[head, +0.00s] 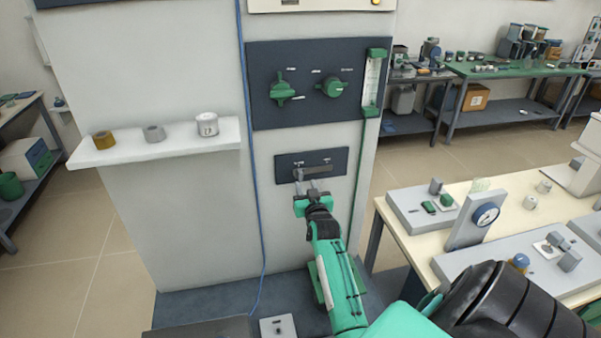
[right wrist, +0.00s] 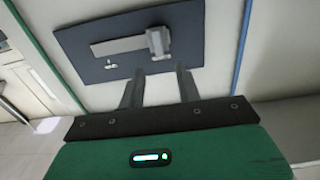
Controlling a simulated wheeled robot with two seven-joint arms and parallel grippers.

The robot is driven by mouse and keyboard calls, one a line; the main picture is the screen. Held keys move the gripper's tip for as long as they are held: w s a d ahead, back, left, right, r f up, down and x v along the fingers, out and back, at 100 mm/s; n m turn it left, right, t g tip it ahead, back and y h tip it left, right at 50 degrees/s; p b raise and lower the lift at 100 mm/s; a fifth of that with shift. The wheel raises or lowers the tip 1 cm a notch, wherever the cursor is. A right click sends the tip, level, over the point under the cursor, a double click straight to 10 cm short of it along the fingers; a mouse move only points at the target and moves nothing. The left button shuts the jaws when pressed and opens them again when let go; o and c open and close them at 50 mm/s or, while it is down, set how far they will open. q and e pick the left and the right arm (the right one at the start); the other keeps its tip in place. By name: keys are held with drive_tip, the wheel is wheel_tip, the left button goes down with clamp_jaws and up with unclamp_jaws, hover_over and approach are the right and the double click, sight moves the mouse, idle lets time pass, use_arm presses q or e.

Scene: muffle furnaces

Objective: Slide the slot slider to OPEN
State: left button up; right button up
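The slot slider is a light grey knob (right wrist: 157,42) on a grey slot strip (head: 318,172), set in a small dark plate (head: 340,158) on the pale cabinet front. In the right wrist view the knob is at the right end of the strip; that end lies on the left in the head view. The plate's labels are too small to read. My right gripper (head: 313,189) is just below the plate in the head view. In the right wrist view its two fingers (right wrist: 160,72) are apart and empty, with the knob beyond the gap, seemingly untouched. My left gripper is not in view.
A larger dark panel (head: 310,110) with two green knobs (head: 331,87) is above. A blue cable (head: 250,150) runs down left of the plate, a green one (head: 357,180) right. A white shelf (head: 180,143) holds small containers. A bench (head: 383,215) with devices stands right.

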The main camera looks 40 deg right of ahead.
sight(301, 173)
drive_tip(key=shift+p+x, duration=0.75)
drive_tip(key=shift+x, duration=2.75)
drive_tip(key=shift+c, duration=0.2)
